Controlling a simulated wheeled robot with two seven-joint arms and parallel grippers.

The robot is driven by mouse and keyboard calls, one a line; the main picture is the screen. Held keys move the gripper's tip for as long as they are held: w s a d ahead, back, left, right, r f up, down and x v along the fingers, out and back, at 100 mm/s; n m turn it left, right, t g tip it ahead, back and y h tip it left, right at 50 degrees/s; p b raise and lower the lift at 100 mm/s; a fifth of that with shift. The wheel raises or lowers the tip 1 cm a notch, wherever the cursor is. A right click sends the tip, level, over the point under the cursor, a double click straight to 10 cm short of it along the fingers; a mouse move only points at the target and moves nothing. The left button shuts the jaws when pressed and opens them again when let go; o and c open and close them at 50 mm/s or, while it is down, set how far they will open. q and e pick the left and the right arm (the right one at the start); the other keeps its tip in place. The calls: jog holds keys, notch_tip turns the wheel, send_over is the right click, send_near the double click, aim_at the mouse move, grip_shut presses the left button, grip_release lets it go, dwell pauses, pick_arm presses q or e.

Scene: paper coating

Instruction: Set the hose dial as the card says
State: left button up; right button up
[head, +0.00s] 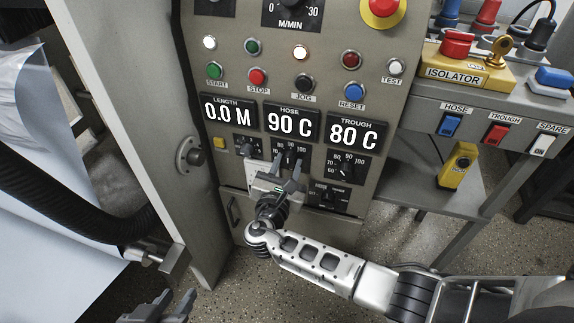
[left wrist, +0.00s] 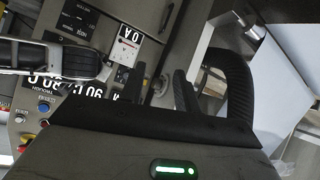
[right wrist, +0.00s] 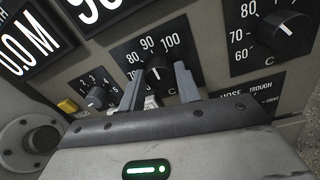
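The hose dial (right wrist: 158,74) is a black knob on a scale, below the HOSE display (head: 290,122), which reads 90 C. Its pointer is up, near 90. My right gripper (head: 284,170) is at the dial. In the right wrist view its fingers (right wrist: 160,80) stand apart, one on each side of the knob; contact cannot be told. A white card (head: 254,176) is on the panel, partly hidden by my right gripper; it also shows in the left wrist view (left wrist: 125,45), its text not fully readable. My left gripper (head: 168,307) is open and empty, low at left.
The trough dial (head: 346,167) sits right of the hose dial, under a display reading 80 C. A small numbered knob (head: 246,149) is at its left. Buttons (head: 258,77) line the panel above. A black hose (head: 75,222) and white sheet lie left.

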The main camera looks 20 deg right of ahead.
jog(key=shift+r+n+p, duration=0.15)
jog(key=shift+n+p, duration=0.45)
jog(key=shift+p, duration=0.05)
jog(key=n+p, duration=0.3)
jog(key=shift+n, duration=0.3)
jog(key=shift+a+n+p, duration=0.1)
jog(key=shift+n+p, duration=0.2)
jog(key=shift+n, duration=0.4)
jog(key=shift+w+n+p, duration=0.1)
jog(key=shift+n+p, duration=0.45)
jog(key=shift+n, duration=0.05)
pick_arm(q)
notch_tip(320, 180, up, 8)
jog(key=a+t, duration=0.1)
jog(key=a, duration=0.1)
jog(key=shift+s+y, duration=0.3)
jog(key=shift+s, duration=0.15)
jog(key=shift+w+d, duration=0.1)
jog(key=shift+w, duration=0.1)
pick_arm(e)
jog(key=shift+n, duration=0.3)
